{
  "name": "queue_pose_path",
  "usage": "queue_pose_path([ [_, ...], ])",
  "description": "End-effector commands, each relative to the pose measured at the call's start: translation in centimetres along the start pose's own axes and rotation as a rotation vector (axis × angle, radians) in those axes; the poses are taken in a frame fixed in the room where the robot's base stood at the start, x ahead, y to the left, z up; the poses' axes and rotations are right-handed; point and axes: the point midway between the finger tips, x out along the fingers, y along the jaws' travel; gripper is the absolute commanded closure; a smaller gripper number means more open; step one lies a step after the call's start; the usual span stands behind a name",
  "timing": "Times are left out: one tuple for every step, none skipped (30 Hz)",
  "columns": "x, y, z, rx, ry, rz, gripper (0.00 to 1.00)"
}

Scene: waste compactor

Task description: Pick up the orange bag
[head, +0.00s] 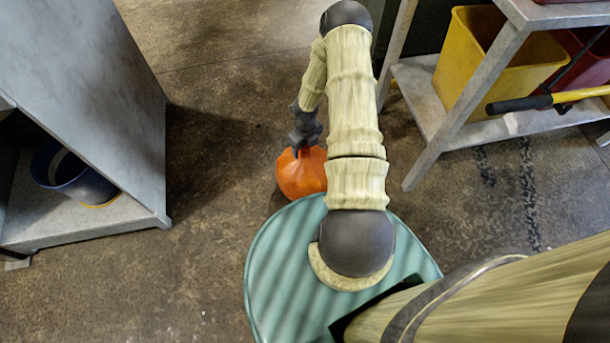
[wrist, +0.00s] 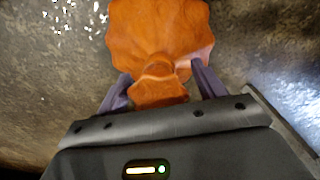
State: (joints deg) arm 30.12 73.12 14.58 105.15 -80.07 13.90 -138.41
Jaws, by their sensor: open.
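The orange bag (head: 302,176) sits on the floor in the head view, just beyond the rim of a round green surface. It is rounded, with a gathered neck at its top. In the wrist view the bag (wrist: 158,35) fills the upper middle, and its neck and flared top come down between my fingers. My gripper (head: 304,143) is directly above the bag in the head view. In the wrist view my gripper (wrist: 160,88) is open, with one finger on each side of the bag's neck. I cannot tell whether either finger touches it.
A grey shelf unit (head: 95,120) stands at left with a dark blue container (head: 70,175) on its lower shelf. A metal rack (head: 465,125) at right holds a yellow bin (head: 490,60). The round green surface (head: 285,260) is below my arm. Floor left of the bag is clear.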

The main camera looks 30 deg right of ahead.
Motion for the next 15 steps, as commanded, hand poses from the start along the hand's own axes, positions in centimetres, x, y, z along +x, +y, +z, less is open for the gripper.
queue_pose_path([
  [1.3, 0.1, 0.0, -0.001, 0.001, 0.001, 0.31],
  [1.7, 0.1, 0.0, -0.002, 0.001, 0.000, 0.31],
  [2.3, 0.1, 0.0, -0.001, 0.001, 0.001, 0.31],
  [2.6, 0.1, 0.0, 0.000, 0.001, 0.000, 0.31],
  [2.9, 0.1, 0.0, 0.001, 0.000, 0.000, 0.31],
  [3.1, 0.1, 0.0, 0.001, 0.000, 0.000, 0.31],
  [3.1, 0.1, 0.0, 0.000, 0.000, 0.000, 0.31],
  [3.2, 0.1, 0.0, 0.000, -0.001, 0.000, 0.31],
  [3.1, 0.1, 0.0, 0.000, -0.001, -0.001, 0.31],
  [3.1, 0.1, 0.0, 0.000, -0.001, -0.001, 0.31],
  [3.0, 0.1, 0.0, 0.000, -0.001, -0.001, 0.31],
  [3.0, 0.1, 0.0, 0.000, -0.001, -0.001, 0.31],
  [3.0, 0.1, 0.0, 0.000, -0.001, 0.000, 0.31],
  [3.0, 0.1, 0.0, 0.000, 0.000, 0.000, 0.31],
  [3.0, 0.1, 0.0, 0.000, 0.000, 0.000, 0.31],
])
